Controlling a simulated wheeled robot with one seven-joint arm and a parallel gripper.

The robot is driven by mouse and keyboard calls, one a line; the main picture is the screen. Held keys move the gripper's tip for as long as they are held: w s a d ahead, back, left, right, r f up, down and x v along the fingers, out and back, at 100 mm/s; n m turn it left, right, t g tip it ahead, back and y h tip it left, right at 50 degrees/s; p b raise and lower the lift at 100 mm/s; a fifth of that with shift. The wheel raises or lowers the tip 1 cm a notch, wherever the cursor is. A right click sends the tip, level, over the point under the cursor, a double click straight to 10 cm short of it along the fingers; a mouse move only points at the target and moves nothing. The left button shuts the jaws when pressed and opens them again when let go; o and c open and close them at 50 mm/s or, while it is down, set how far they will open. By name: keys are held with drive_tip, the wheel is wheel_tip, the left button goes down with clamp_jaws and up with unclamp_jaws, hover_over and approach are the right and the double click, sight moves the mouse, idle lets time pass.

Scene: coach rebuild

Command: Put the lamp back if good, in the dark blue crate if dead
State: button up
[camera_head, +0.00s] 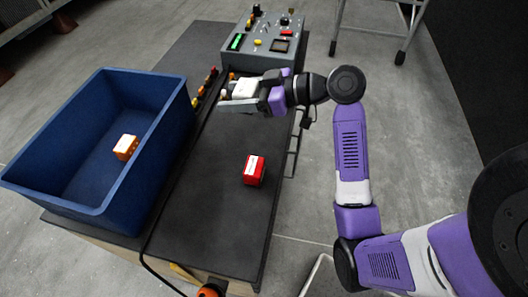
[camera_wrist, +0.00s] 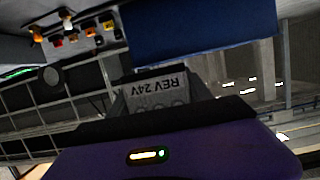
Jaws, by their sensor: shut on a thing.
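My gripper (camera_head: 228,97) is shut on a pale lamp (camera_wrist: 158,84) with a grey label reading "REV 24V", upside down in the wrist view. In the head view my gripper is above the bench, right of the dark blue crate (camera_head: 95,210) and in front of the grey control box (camera_head: 232,57). The lamp is partly hidden by the fingers, and I cannot tell whether it is lit. The dark blue crate stands on the left of the bench with an orange lamp block (camera_head: 126,147) inside. It also shows in the wrist view (camera_wrist: 200,28).
A red block (camera_head: 254,170) with a white label lies on the dark bench (camera_head: 215,205), which is otherwise clear around it. A row of small coloured knobs or lamps (camera_head: 207,82) runs beside the crate. The control box has a green-lit display (camera_head: 237,42). A metal stand (camera_head: 375,32) is behind.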

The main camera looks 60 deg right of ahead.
sight(255, 147)
drive_tip(key=shift+s+d+r, duration=0.45)
drive_tip(key=shift+s+d, duration=0.2)
drive_tip(key=shift+s+d+r, duration=0.4)
drive_tip(key=shift+s+d, duration=0.2)
drive_tip(key=shift+s+d+f, duration=0.1)
drive_tip(key=shift+s+f, duration=0.15)
drive_tip(key=shift+f, duration=0.05)
wheel_tip(255, 147, down, 19)
drive_tip(key=shift+f, duration=0.15)
drive_tip(key=o, duration=1.6)
